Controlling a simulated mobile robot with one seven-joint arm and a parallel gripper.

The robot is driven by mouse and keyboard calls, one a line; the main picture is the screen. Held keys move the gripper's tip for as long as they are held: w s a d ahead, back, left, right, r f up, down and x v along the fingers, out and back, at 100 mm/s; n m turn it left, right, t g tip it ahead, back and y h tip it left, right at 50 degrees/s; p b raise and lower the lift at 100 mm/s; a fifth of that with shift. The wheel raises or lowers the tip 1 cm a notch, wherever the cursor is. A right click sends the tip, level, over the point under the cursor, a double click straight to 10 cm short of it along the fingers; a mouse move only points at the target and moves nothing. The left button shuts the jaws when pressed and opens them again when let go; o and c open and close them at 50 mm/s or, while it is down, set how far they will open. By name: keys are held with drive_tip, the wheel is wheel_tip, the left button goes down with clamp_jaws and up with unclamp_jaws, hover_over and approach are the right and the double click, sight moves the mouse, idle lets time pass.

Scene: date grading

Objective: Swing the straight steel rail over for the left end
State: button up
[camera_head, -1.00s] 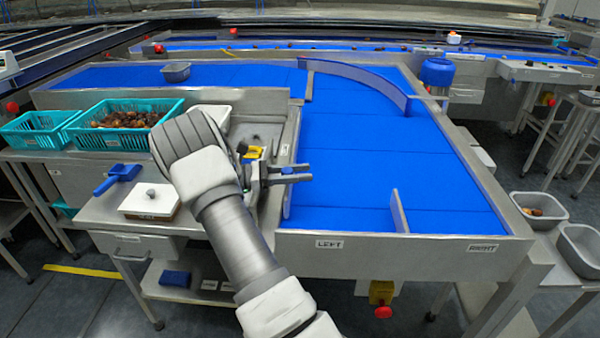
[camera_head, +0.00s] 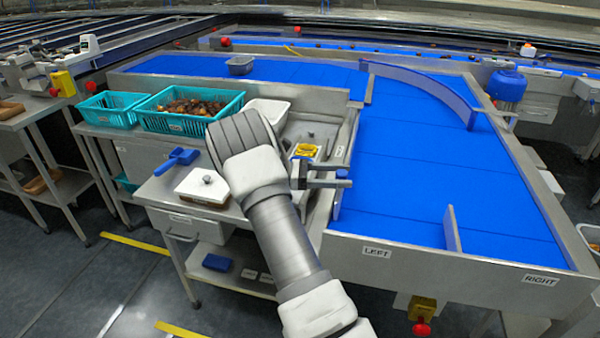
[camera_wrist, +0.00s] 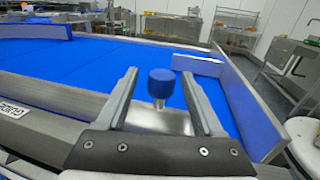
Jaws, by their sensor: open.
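A blue knob (camera_wrist: 161,78) on a short metal stem stands between my fingertips in the wrist view. Below it is a pale steel face (camera_wrist: 158,120), which seems to be part of the straight rail. In the head view a thin upright plate (camera_head: 338,201), likely the rail's near end, stands along the left edge of the blue belt (camera_head: 400,190). My gripper (camera_head: 347,178) is open at that edge; the wrist view shows its fingers (camera_wrist: 160,72) on either side of the knob. Contact cannot be told. My gripper hides part of the rail. The LEFT label (camera_head: 377,252) is on the front wall.
A short divider (camera_head: 452,230) stands on the belt near the front wall, between LEFT and the RIGHT label (camera_head: 540,280). A curved guide (camera_head: 430,88) stands at the back.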

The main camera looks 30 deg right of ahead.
drive_tip(key=v, duration=1.4)
drive_tip(key=shift+a, duration=0.25)
drive_tip(key=shift+w+p, duration=0.1)
drive_tip(key=shift+p, duration=0.2)
drive_tip(key=s+a+r+m+t+y+p, duration=0.2)
drive_tip(key=s+r+m+t+y+p, duration=0.35)
drive_tip(key=s+r, duration=0.7)
drive_tip(key=s+a+r+m+t+y+p, duration=0.1)
drive_tip(key=s+a+r+m+t+y, duration=0.2)
drive_tip(key=s+a, duration=0.4)
drive_tip(key=s+a+r+m+t+y+p, duration=0.1)
drive_tip(key=s+a+r+m+t+y, duration=0.2)
drive_tip(key=s, duration=0.6)
drive_tip(key=shift+s+a+r+t+y+p, duration=0.4)
drive_tip(key=shift+a+r+t+y, duration=0.9)
drive_tip(key=shift+a+t+y, duration=0.55)
